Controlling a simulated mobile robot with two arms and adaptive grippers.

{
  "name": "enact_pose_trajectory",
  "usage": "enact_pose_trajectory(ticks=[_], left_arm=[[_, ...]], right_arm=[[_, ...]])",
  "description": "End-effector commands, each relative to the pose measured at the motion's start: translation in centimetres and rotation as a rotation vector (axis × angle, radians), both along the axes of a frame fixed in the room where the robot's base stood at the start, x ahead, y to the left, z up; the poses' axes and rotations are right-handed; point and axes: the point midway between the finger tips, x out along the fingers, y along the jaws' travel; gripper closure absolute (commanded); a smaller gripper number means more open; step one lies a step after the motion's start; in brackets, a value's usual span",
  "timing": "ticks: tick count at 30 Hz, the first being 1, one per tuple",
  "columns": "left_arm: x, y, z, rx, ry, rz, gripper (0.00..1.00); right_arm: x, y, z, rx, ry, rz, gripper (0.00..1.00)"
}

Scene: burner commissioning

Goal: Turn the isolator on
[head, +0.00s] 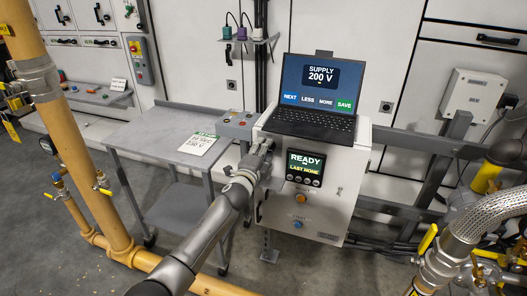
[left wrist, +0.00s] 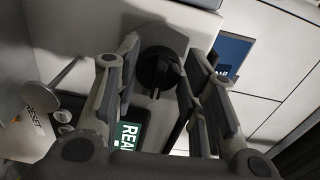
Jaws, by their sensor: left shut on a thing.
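The isolator is a round black knob with a raised grip bar (left wrist: 157,70), on the pale face of the burner control box (head: 328,215). In the left wrist view it sits between the fingers of my left gripper (left wrist: 160,90), which is shut on it. In the head view my left gripper (head: 258,150) is at the upper left of the box front and hides the knob. The box display (head: 304,167) reads READY, LAST NONE. My right gripper is not in view.
A laptop (head: 318,95) showing SUPPLY 200 V stands on the box. Orange (head: 301,198) and blue (head: 298,224) buttons sit below the display. A grey cart (head: 160,125) at left carries a card (head: 198,143). Yellow pipes (head: 85,150) stand at far left; a braided hose (head: 490,215) is at right.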

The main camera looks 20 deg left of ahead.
Motion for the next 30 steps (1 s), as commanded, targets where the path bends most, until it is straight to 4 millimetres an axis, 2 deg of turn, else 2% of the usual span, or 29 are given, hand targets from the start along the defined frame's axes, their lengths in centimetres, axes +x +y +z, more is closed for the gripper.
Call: enact_pose_trajectory(ticks=[19,20,21,24,30], left_arm=[[-0.02,-0.03,-0.07,0.050,0.000,0.000,0.86],[-0.02,-0.02,-0.07,0.050,0.000,0.000,0.58],[-0.02,-0.03,-0.06,0.049,0.000,0.000,0.53],[-0.01,-0.02,-0.05,0.048,-0.001,0.000,0.42],[-0.01,-0.02,-0.01,0.047,-0.001,0.000,0.42]], right_arm=[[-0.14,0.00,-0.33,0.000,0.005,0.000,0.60],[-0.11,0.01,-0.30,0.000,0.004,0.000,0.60],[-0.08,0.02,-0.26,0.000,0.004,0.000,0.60],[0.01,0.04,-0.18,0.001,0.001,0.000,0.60],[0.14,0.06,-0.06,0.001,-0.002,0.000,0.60]])
